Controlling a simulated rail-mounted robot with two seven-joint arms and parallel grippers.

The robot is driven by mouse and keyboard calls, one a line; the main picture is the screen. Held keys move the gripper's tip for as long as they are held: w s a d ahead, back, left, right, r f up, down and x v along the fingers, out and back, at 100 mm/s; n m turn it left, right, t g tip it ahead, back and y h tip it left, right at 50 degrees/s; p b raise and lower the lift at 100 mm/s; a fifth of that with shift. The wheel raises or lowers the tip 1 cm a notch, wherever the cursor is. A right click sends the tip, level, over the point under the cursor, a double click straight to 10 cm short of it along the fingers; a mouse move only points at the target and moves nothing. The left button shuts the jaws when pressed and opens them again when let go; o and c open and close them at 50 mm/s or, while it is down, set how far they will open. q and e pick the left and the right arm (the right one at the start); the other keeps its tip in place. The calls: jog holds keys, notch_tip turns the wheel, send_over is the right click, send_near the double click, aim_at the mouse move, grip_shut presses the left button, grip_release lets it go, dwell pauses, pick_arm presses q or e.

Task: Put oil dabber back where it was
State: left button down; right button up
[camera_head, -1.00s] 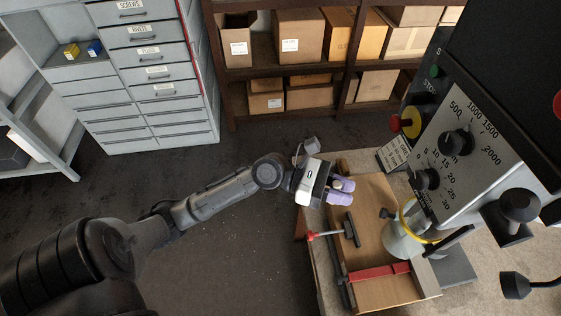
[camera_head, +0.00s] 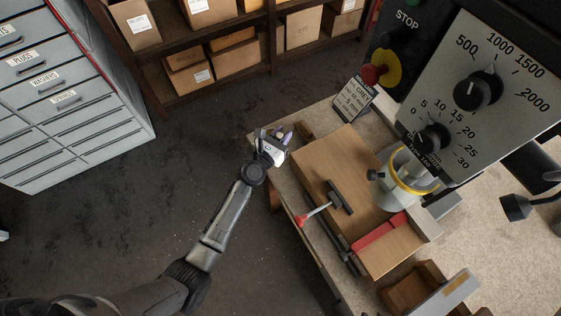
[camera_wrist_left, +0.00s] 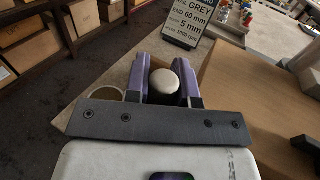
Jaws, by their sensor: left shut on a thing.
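My left gripper (camera_head: 283,138) is over the back left corner of the bench, its purple fingers closed. In the left wrist view the fingers (camera_wrist_left: 166,85) are shut on a dark thing with a pale rounded top (camera_wrist_left: 165,81), which I take to be the oil dabber. Its lower end is hidden. A round, pale, dark-rimmed thing (camera_wrist_left: 106,95) lies on the bench just left of the fingers; it may be a dish or tin. My right gripper is in neither view.
A wooden board (camera_head: 335,165) with a black T-handled clamp (camera_head: 340,196) and a red bar (camera_head: 378,237) lies right of the gripper. A sign reading GREY (camera_head: 353,100) stands behind. The machine's control panel (camera_head: 490,80) overhangs the right. A wooden box (camera_head: 410,288) is at the front.

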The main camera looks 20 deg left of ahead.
pick_arm(q)
notch_tip(320, 180, down, 7)
jog(key=b, duration=0.4)
jog(key=shift+w+r, duration=0.1)
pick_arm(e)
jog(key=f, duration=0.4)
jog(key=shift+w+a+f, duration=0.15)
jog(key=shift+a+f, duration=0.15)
pick_arm(q)
jog(key=shift+f+b, duration=1.3)
jog(key=shift+f, duration=0.6)
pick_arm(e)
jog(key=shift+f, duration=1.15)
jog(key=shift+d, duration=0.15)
